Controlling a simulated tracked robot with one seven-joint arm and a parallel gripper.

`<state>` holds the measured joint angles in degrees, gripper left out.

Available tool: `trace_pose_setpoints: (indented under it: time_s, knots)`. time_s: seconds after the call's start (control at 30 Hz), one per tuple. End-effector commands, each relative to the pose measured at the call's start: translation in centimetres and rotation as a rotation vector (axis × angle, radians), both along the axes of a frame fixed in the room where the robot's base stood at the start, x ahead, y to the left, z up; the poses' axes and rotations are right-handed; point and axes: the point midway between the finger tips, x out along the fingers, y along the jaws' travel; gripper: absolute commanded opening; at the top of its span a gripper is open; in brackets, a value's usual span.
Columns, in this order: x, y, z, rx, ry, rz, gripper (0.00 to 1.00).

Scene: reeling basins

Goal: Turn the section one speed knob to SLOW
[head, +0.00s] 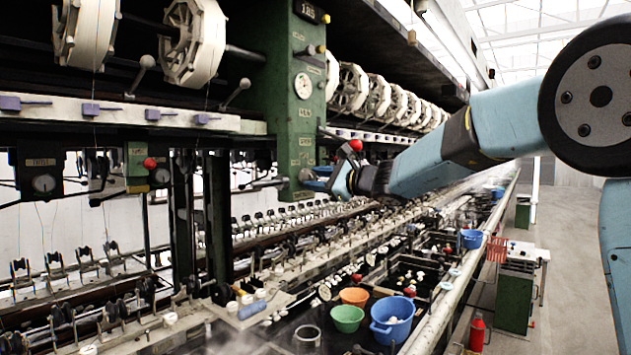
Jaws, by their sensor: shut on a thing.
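My arm reaches in from the right, and my gripper (318,179) is at the lower part of the green machine post (304,125). Small pale label plates sit on the post above and below the knob.
A red-balled lever (355,146) stands close to my wrist. A round gauge (303,86) is higher on the post. Blue (391,320), green (347,318) and orange (354,296) basins are below. White reels (194,43) hang upper left. The right aisle floor (575,285) is mostly clear.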

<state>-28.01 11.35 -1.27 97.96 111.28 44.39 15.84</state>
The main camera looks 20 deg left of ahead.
Motion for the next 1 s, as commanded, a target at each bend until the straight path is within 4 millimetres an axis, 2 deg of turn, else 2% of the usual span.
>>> trace_pose_setpoints:
  time_s: [0.03,0.3,0.63,0.77,1.0]
  knots:
    - [0.2,-0.2,-0.3,-0.003,0.003,-0.006,0.40]
    - [0.1,-0.1,-0.1,-0.002,0.002,-0.002,0.65]
    - [-0.1,-0.5,-0.1,-0.001,0.001,-0.001,0.65]
    - [-0.7,-2.0,0.0,0.000,0.001,-0.003,0.65]
    - [-2.4,-6.3,0.0,-0.001,0.000,-0.004,0.65]
